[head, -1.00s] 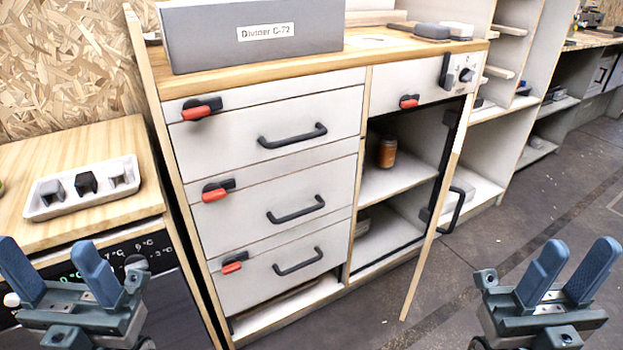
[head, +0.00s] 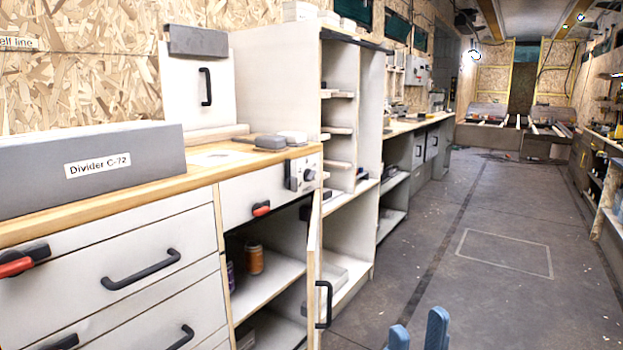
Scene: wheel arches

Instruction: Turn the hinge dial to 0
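A small dial (head: 309,174) sits on a pale plate at the right end of the cabinet's top front panel (head: 240,200). I take it for the hinge dial; its marks and setting are too small to read. A dark block (head: 292,177) is mounted just left of it. My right gripper (head: 418,332) shows only its two blue fingertips at the bottom edge, apart with nothing visible between them. It is over the floor, lower and to the right of the dial, clear of the cabinet. My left gripper is out of view.
Below the dial, the cabinet door (head: 314,265) stands open, its black handle (head: 324,305) sticking out. An orange jar (head: 254,259) stands on the shelf inside. A grey Divider C-72 box (head: 90,170) lies on the worktop. The floor (head: 480,290) to the right is clear.

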